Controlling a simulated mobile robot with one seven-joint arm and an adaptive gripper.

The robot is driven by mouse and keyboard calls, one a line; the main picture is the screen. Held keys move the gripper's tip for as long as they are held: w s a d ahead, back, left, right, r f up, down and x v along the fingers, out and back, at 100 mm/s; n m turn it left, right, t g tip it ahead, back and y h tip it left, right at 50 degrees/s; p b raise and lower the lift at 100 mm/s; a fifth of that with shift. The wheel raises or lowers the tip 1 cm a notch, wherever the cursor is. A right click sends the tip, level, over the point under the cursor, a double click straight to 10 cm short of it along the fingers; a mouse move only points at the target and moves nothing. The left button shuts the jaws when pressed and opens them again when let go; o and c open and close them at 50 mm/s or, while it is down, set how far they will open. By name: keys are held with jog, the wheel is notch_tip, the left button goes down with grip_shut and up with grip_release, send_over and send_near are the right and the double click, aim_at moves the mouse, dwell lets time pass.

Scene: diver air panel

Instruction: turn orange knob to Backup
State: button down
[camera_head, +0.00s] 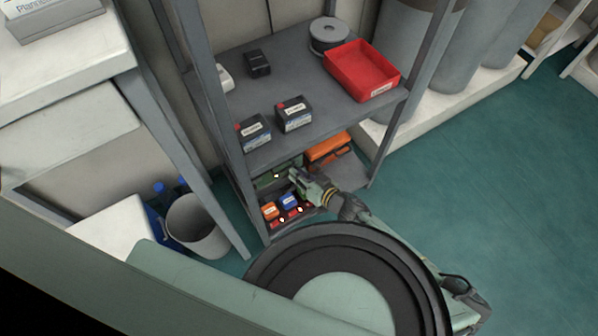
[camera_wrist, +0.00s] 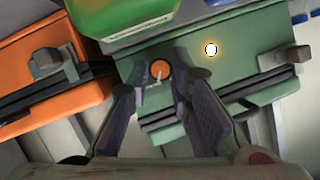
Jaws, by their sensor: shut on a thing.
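The orange knob (camera_wrist: 160,69) is a small round knob on a green panel (camera_wrist: 255,65) in the wrist view. A thin pale mark shows on it, running downward; I cannot read any position labels. My gripper (camera_wrist: 160,88) has one finger on each side of the knob and is shut on it. A lit round white lamp (camera_wrist: 211,49) sits on the panel to the right of the knob. In the head view, my gripper (camera_head: 297,178) reaches into the lower shelf at the green panel (camera_head: 268,181). The knob is hidden there.
An orange case (camera_wrist: 55,75) stands left of the panel, and a bright green object (camera_wrist: 115,15) is close above. The grey shelf (camera_head: 225,120) overhead holds a red tray (camera_head: 362,72) and boxes. Blue and orange items sit below the panel. Open floor lies right.

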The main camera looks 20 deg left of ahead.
jog(key=shift+f+m+g+y, duration=0.1)
jog(key=shift+m+g+y, duration=0.35)
jog(key=shift+m, duration=0.35)
jog(key=c, duration=1.4)
grip_release()
jog(key=shift+c, duration=0.2)
jog(key=shift+d, duration=0.1)
jog(key=v, duration=1.1)
jog(key=shift+d, duration=0.4)
jog(key=shift+s, duration=0.1)
